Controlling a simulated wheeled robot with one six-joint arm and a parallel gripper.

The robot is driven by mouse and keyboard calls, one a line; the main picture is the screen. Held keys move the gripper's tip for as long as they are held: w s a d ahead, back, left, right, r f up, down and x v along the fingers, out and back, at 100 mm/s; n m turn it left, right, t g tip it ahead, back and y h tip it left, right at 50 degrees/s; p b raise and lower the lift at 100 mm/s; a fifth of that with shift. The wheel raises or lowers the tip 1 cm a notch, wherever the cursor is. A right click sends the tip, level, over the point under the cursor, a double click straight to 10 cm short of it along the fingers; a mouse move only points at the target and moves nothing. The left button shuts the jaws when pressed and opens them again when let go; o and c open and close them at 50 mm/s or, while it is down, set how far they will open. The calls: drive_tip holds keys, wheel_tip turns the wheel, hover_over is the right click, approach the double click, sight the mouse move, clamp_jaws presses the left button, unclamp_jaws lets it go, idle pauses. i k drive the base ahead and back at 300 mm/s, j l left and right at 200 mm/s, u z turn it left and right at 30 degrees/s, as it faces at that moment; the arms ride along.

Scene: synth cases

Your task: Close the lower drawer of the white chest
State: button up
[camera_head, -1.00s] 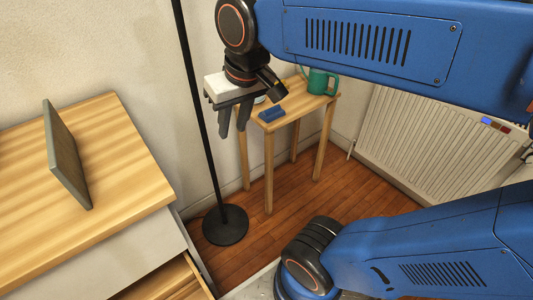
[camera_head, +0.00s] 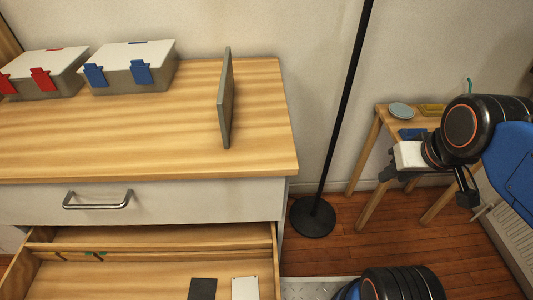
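The white chest (camera_head: 190,200) has a wooden top and stands on the left. Its upper drawer (camera_head: 165,203) is shut and has a metal bar handle (camera_head: 97,200). The lower drawer (camera_head: 130,275) is pulled out below it. Its wooden inside shows, but its front is cut off by the bottom edge of the picture. A dark flat item (camera_head: 202,289) and a white flat item (camera_head: 245,288) lie in it. My gripper (camera_head: 398,180) is at the right, in front of a small table, well away from the chest. Its fingers are apart and empty.
On the chest top are a red-clipped box (camera_head: 45,75), a blue-clipped box (camera_head: 130,70) and an upright grey panel (camera_head: 226,100). A black lamp pole with a round base (camera_head: 312,217) stands between the chest and the small wooden table (camera_head: 384,113). Bare floor lies right of the lamp.

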sight(139, 262)
drive_tip(key=k, duration=0.6)
drive_tip(key=u, duration=1.5)
drive_tip(key=i+u, duration=0.1)
drive_tip(key=u, duration=0.2)
drive_tip(key=i+l+u, duration=0.1)
drive_tip(key=u, duration=0.2)
drive_tip(key=k+l+u, duration=0.25)
drive_tip(key=u, duration=0.15)
drive_tip(key=k+l, duration=0.05)
drive_tip(key=l, duration=0.05)
